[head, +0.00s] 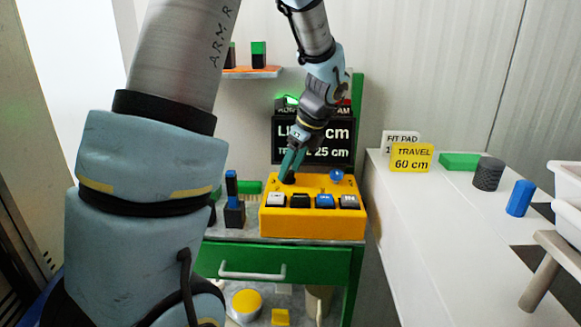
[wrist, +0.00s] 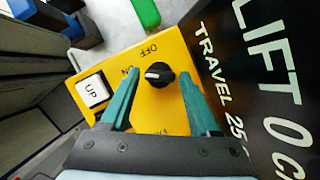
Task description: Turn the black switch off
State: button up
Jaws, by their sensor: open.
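The black switch (wrist: 159,74) is a round knob on the yellow control box (wrist: 104,65). In the wrist view its white mark lies on the left side, toward the "ON" lettering. "OFF" is printed above it. My gripper (wrist: 157,82) is open, with one teal finger on each side of the knob. Small gaps show between the fingers and the knob; I cannot tell their depth. In the head view my gripper (head: 291,164) points down at the back left of the box (head: 312,228), and the switch (head: 288,179) is partly hidden by the fingers.
The box carries a white "UP" button (wrist: 93,91), more buttons along its front and a blue knob (head: 337,175). A black lift display (head: 340,140) stands close behind. A blue and black object (head: 233,205) stands left. A white counter (head: 430,190) is at right.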

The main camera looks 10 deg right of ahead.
jog(key=shift+w+f, duration=0.1)
jog(key=shift+f, duration=0.15)
jog(key=shift+a, duration=0.1)
grip_shut()
dwell(0.3)
